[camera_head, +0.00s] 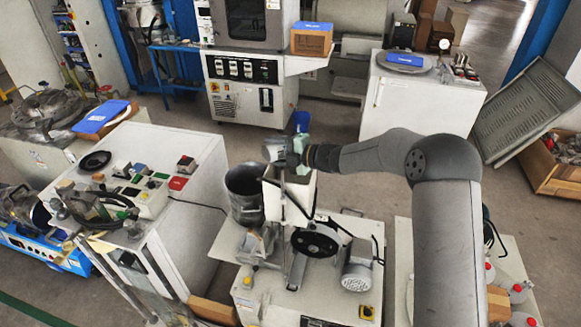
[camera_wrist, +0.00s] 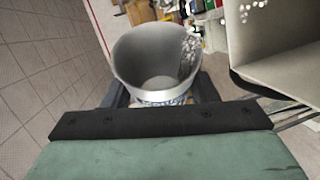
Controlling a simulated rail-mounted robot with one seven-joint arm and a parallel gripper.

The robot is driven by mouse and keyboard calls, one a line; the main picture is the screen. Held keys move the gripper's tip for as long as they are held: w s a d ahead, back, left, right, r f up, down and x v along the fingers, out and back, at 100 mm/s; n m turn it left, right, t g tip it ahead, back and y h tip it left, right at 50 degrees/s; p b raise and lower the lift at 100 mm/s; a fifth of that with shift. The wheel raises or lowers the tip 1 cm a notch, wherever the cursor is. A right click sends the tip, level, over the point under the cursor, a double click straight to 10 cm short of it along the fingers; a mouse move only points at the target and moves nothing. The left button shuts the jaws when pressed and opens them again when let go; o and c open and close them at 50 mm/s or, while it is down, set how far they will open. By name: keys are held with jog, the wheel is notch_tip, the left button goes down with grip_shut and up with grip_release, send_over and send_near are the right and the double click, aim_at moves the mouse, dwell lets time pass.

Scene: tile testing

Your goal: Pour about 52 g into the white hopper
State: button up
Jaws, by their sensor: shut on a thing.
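The wrist view looks into the cup's open mouth. A grey speckled patch shows on its right inner wall; I cannot tell how much material is inside. In the head view my gripper (camera_head: 287,157) and the cup (camera_head: 272,148) are above the upper left part of the white hopper (camera_head: 298,190). The hopper also shows in the wrist view (camera_wrist: 285,55), to the right of the cup and apart from it. No falling material is visible.
A dark metal bucket (camera_head: 244,192) stands just left of the hopper. The machine below carries a black wheel (camera_head: 316,240) and a motor (camera_head: 357,278). A white control cabinet (camera_head: 185,215) stands to the left. Open floor lies behind the hopper.

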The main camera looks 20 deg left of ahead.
aim_at(269, 147)
jog(key=shift+w+r, duration=0.1)
jog(key=shift+w, duration=0.1)
jog(key=shift+s+a+r+n+h, duration=0.15)
jog(key=shift+r+n+h, duration=0.15)
jog(key=shift+n, duration=0.2)
jog(key=r, duration=0.1)
jog(key=s+r+n+h, duration=0.1)
jog(key=r, duration=0.1)
jog(key=s+a+r+n+t, duration=0.1)
jog(key=shift+r, duration=0.25)
jog(key=shift+s+a+f+n+t+h+b, duration=0.15)
jog(key=shift+f+n+t+h+b, duration=0.15)
jog(key=shift+f+n+h+b, duration=0.55)
jog(key=f+n+t+b, duration=0.1)
jog(key=b, duration=0.2)
jog(key=shift+f, duration=0.1)
jog(key=f+n+t+h+b, duration=0.1)
jog(key=n+b, duration=0.1)
jog(key=b, duration=0.1)
jog(key=shift+f, duration=0.1)
jog(key=shift+s+a+r+n+t+h+b, duration=0.4)
jog(key=shift+s+b, duration=0.1)
jog(key=shift+b, duration=0.25)
notch_tip(269, 147, up, 6)
jog(key=s+a+n+t+h, duration=0.1)
jog(key=s+n+t, duration=0.1)
jog(key=n+t, duration=0.1)
jog(key=shift+s+a+f+h+b, duration=0.25)
jog(key=shift+s+a+h+b, duration=0.1)
jog(key=shift+a+b, duration=0.05)
